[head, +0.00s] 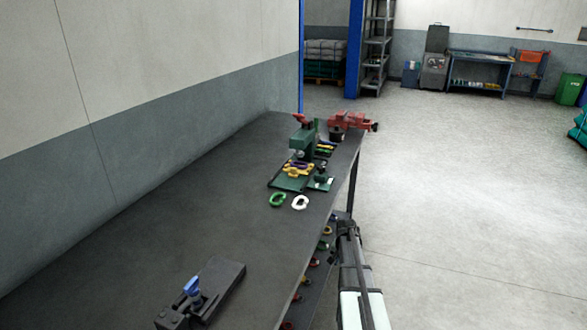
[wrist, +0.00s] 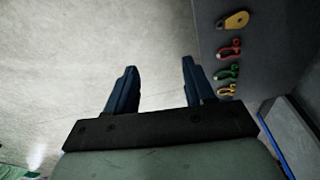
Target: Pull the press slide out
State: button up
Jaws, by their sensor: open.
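A green press (head: 304,140) with a red top part stands at the far end of the dark workbench in the head view. A green plate (head: 287,184) at its foot carries yellow and purple pieces. A small green part with a dark knob (head: 320,181) sits at the plate's right, near the bench edge; I cannot tell whether it is the press slide. My gripper (wrist: 158,66) is open and empty in the wrist view, its two dark blue fingers apart over bare floor. My arm (head: 355,270) hangs beside the bench's right edge, away from the press.
The workbench (head: 170,220) is mostly bare. A red vise (head: 350,122) stands behind the press. A green ring (head: 277,200) and a white ring (head: 300,202) lie before it. A blue-handled dark fixture (head: 205,292) is nearest. Coloured shackles (wrist: 228,74) lie below.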

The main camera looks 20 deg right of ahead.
jog(key=w+d+r+m+t+h, duration=0.1)
jog(key=w+d+r, duration=0.2)
jog(key=d+r, duration=0.45)
jog(key=w+d+r+m+t+h, duration=0.1)
jog(key=w+d+r, duration=0.2)
jog(key=d+r, duration=0.5)
notch_tip(320, 180, up, 26)
jog(key=r+n, duration=0.1)
jog(key=n, duration=0.3)
send_over(294, 168)
jog(key=s+a, duration=0.4)
jog(key=x, duration=1.4)
jog(key=shift+a+f, duration=0.1)
jog(key=shift+c, duration=0.3)
grip_shut()
